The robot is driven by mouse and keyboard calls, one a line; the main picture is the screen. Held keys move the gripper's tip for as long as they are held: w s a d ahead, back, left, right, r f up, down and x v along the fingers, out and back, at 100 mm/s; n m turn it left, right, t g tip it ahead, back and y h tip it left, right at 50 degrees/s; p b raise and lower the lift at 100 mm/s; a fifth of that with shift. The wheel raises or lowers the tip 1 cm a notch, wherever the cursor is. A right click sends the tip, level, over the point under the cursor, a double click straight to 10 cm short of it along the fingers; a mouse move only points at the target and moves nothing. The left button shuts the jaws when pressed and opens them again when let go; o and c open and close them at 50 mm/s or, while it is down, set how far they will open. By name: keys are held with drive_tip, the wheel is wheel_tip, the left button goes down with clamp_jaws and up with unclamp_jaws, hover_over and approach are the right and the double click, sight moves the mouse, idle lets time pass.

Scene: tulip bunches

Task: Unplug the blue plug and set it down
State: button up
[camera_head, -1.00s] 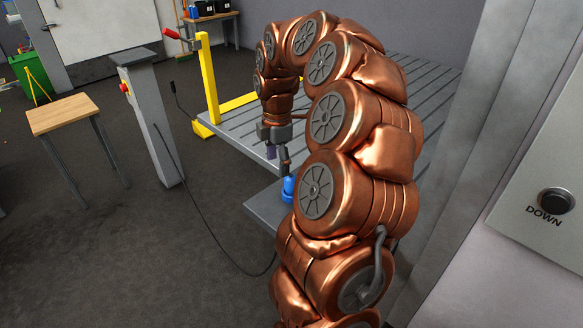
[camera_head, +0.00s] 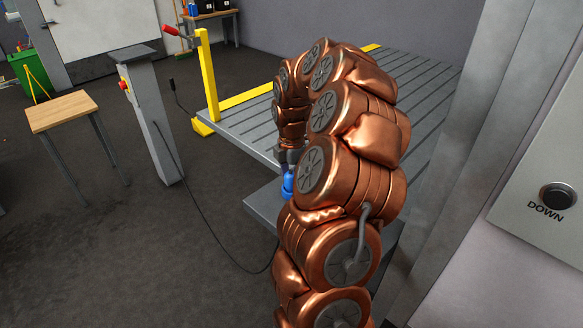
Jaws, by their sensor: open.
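The blue plug (camera_head: 288,183) stands upright at the grey ledge (camera_head: 262,208) beside the slatted platform, partly covered by my copper-coloured arm on its right. My gripper (camera_head: 287,165) points down just above the blue plug, with its fingers at or close to the plug's top. The fingers are small and partly hidden, so I cannot tell whether they touch it. The gripper is open. A dark cable runs from the grey post down over the floor towards the ledge; its join to the plug is hidden.
A grey post (camera_head: 155,130) with a red button stands left of the platform. A small wooden table (camera_head: 62,111) is farther left. A yellow frame (camera_head: 208,80) stands at the platform's edge. The slatted platform (camera_head: 415,85) is clear. A panel with a DOWN button (camera_head: 557,196) is at the right.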

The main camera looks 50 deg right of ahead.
drive_tip(key=shift+f, duration=0.2)
drive_tip(key=shift+c, duration=0.4)
clamp_jaws()
idle(0.5)
